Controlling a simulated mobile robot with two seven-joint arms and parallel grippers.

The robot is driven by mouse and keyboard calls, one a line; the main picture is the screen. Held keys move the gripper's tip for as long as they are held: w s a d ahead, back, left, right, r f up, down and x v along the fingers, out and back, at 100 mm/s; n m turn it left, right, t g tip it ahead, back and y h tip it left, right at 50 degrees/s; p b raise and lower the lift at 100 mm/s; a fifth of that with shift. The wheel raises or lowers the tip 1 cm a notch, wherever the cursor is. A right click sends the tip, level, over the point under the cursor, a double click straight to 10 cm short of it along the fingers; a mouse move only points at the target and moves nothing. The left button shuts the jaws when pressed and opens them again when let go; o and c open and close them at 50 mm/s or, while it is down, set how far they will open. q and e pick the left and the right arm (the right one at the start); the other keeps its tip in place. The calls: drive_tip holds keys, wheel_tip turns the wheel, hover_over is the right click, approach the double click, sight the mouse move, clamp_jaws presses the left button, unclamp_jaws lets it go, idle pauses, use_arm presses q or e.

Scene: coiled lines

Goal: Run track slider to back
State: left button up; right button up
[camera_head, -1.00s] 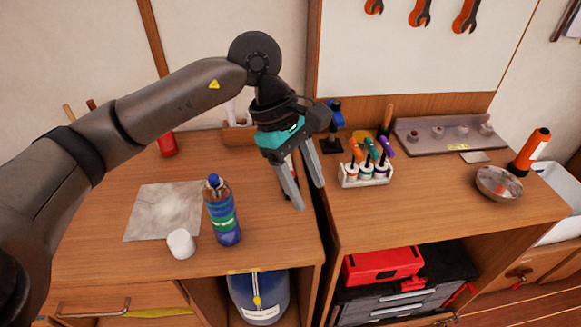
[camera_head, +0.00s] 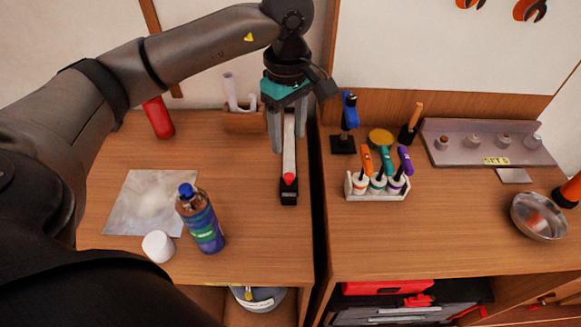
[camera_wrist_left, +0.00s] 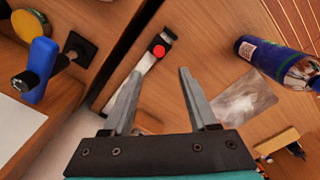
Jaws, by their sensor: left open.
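The track slider (camera_head: 289,160) is a narrow light track with black ends, lying front to back on the left cabinet top near its right edge. Its red knob (camera_head: 289,179) is at the front end. In the left wrist view the red knob (camera_wrist_left: 158,51) sits near the track's far end, just beyond the fingertips. My left gripper (camera_head: 288,143) points down over the back part of the track, open and empty, its fingers apart on either side in the head view. In the left wrist view the left gripper (camera_wrist_left: 160,75) shows nothing between its fingers. My right gripper is out of view.
A blue bottle (camera_head: 203,222), a white cup (camera_head: 158,246) and a grey sheet (camera_head: 134,205) lie to the left. A red can (camera_head: 158,118) and a wooden box (camera_head: 245,121) stand behind. Across the gap are a marker rack (camera_head: 376,190) and a blue-handled tool (camera_head: 349,112).

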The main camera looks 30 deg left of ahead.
sight(289, 175)
use_arm(q)
wheel_tip(289, 175, down, 10)
drive_tip(key=shift+w+f+b, duration=0.1)
drive_tip(key=shift+b, duration=0.3)
drive_tip(key=shift+f, duration=0.5)
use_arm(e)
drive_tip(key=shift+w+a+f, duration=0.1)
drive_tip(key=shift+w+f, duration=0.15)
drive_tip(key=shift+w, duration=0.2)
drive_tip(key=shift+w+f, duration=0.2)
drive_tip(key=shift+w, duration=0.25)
use_arm(q)
drive_tip(key=shift+c, duration=0.4)
drive_tip(key=shift+c, duration=1.4)
clamp_jaws()
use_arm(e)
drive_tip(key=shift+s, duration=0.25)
